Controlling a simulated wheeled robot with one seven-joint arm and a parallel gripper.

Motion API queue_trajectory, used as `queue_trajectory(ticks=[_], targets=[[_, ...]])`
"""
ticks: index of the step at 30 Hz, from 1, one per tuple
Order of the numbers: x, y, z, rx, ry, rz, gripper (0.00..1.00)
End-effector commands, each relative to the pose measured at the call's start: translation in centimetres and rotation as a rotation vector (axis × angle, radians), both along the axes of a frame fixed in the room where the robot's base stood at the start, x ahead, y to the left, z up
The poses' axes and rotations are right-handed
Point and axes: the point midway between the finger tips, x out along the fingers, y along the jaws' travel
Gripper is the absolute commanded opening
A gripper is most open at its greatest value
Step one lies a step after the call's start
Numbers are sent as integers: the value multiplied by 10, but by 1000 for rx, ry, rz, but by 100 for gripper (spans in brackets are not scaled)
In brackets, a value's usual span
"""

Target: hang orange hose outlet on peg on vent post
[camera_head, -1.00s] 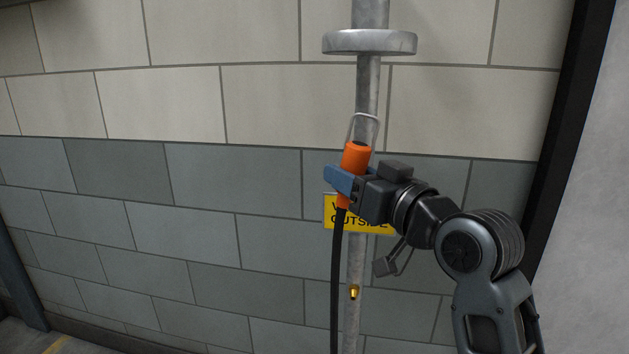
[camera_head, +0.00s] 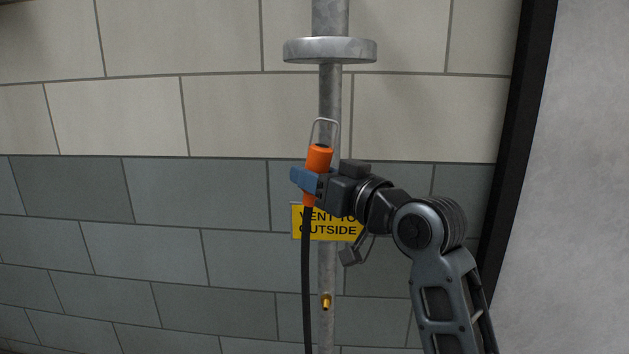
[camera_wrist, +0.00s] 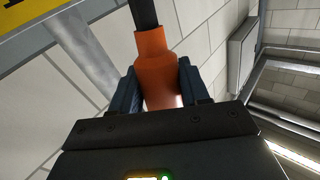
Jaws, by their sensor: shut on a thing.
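My gripper (camera_head: 312,182) is shut on the orange hose outlet (camera_head: 319,157), which stands nearly upright in front of the vent post (camera_head: 329,100). A thin wire loop (camera_head: 325,121) rises from the outlet's top. A black hose (camera_head: 307,275) hangs down from it beside the post. In the wrist view the orange outlet (camera_wrist: 154,68) sits between the blue fingers (camera_wrist: 154,88). A small brass peg-like fitting (camera_head: 327,301) is on the post well below my gripper. I cannot tell whether the loop is over a peg; none shows clearly near it.
A round grey flange (camera_head: 330,50) encircles the post above the loop. A yellow "vent to outside" sign (camera_head: 312,225) is on the post just below my gripper. A block wall (camera_head: 150,120) stands behind. Free room lies left of the post.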

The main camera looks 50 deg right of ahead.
Motion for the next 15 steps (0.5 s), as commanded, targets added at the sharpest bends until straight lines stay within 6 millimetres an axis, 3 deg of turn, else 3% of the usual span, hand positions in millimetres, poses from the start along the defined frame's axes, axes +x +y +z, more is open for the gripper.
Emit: queue_trajectory(ticks=[15], targets=[[17, -22, -2, -1, -1, 0, 7]])
